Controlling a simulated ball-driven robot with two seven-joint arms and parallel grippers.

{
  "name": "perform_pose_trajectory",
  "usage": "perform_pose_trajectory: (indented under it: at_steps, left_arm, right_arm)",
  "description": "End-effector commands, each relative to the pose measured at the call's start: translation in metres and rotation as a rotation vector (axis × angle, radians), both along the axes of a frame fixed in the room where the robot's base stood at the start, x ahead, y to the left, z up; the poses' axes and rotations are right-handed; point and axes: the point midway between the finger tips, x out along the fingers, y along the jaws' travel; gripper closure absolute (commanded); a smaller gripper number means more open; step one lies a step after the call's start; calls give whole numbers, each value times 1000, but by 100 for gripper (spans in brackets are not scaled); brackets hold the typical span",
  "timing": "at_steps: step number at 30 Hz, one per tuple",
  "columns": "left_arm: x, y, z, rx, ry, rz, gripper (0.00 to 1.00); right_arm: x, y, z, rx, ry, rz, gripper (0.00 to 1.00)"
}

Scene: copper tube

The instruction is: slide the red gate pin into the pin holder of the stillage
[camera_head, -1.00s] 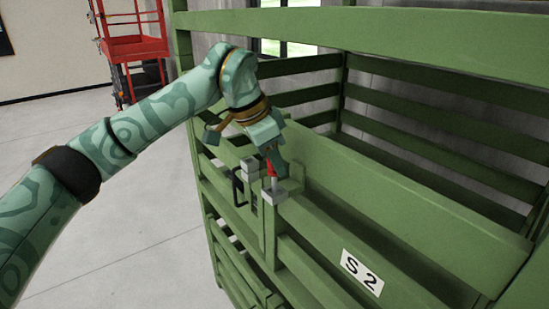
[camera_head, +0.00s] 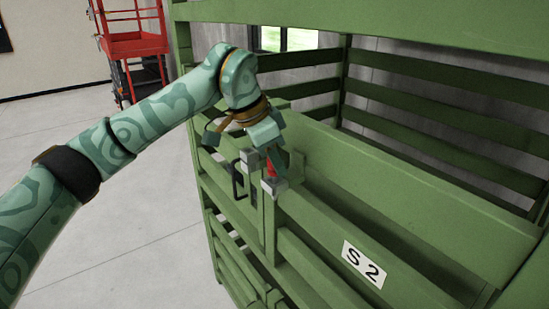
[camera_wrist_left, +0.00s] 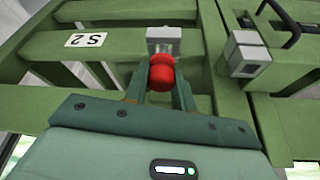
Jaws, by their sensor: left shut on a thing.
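The red gate pin (camera_head: 270,171) is held upright by my left gripper (camera_head: 273,160), which is shut on its red head. The pin is directly over the grey pin holder (camera_head: 275,187) on the green stillage (camera_head: 330,222). Its red part is close above the holder, and its shaft is mostly hidden; I cannot tell how deep it sits. In the left wrist view the red head (camera_wrist_left: 161,73) lies between the fingers, with the grey holder (camera_wrist_left: 164,40) just beyond it. My right gripper is out of view.
A second grey block (camera_head: 250,160) with a black handle (camera_head: 237,182) is beside the holder. A white S2 sign (camera_head: 364,264) marks the stillage side. Green rails surround the area. A red lift (camera_head: 133,45) stands far back on open floor.

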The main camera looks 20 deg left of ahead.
Motion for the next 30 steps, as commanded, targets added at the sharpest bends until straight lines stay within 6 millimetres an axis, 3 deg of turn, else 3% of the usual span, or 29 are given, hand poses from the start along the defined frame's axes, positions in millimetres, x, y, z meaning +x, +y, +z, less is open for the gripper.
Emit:
perform_pose_trajectory:
  at_steps: [20,21,24,30]
  left_arm:
    - [0,0,-18,0,0,0,98]
    - [0,0,-18,0,0,0,71]
    - [0,0,-17,0,0,0,49]
    - [0,0,-17,0,0,0,49]
  right_arm:
    - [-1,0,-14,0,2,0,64]
    - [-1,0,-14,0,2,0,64]
    - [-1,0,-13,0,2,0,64]
    - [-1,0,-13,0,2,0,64]
